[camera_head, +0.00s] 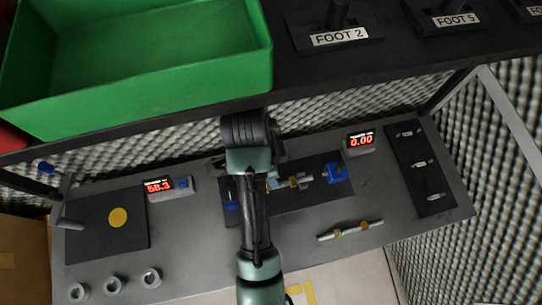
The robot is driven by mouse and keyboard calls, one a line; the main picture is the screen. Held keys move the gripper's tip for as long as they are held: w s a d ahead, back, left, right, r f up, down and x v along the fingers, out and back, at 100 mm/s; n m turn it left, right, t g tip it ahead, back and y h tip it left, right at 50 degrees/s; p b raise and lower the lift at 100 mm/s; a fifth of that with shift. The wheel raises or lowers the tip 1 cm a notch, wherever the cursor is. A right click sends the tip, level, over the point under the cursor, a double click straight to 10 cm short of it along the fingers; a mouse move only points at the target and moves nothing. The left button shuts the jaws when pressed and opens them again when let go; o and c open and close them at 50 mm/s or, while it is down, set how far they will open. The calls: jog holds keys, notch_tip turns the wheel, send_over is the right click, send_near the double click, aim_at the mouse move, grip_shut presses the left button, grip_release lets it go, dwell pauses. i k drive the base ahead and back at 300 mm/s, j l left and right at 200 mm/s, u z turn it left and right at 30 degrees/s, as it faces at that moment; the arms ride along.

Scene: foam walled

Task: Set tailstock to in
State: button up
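A dark fixture plate (290,201) lies on the grey bench beyond my arm. On its right end is a blue block (336,173), which looks like the tailstock. A metal shaft with a brass-coloured collar (296,182) lies just left of the block, roughly in line with it. Whether shaft and block touch is too small to tell. Another blue part (231,205) shows at the plate's left end, partly behind my arm. My arm crosses the middle of the view and covers part of the fixture. I cannot make out my gripper's fingers.
A dark shelf above holds a green bin (150,55) and labelled blocks. Red displays (361,142) and (159,186) stand on the bench (190,245). A loose shaft (350,230) lies in front; a dark rack (425,165) is right. Several rings lie front left.

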aim_at(336, 171)
jog(key=k, duration=1)
